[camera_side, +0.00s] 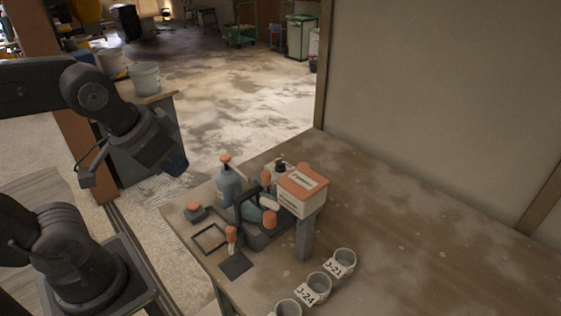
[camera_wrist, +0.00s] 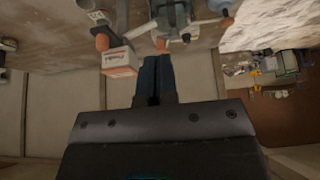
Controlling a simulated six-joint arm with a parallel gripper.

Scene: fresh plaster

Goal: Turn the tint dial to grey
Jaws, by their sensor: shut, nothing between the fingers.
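I cannot tell for certain which part is the tint dial. Several small orange knobs or caps show on the bench, among them one on the front of the dark rack (camera_side: 270,220), one on a small upright piece (camera_side: 231,234) and one on a low grey block (camera_side: 194,208). No grey marking for a dial is readable. My gripper (camera_side: 176,163) hangs in the air to the left of and above these things, apart from them. In the wrist view its blue fingers (camera_wrist: 153,80) are together and empty.
A blue-grey bottle (camera_side: 229,188) with an orange top stands behind the rack. A white box with an orange lid (camera_side: 303,190) sits on a post; it also shows in the wrist view (camera_wrist: 121,62). Labelled cups (camera_side: 343,262) line the front. The bench's right side (camera_side: 430,250) is clear.

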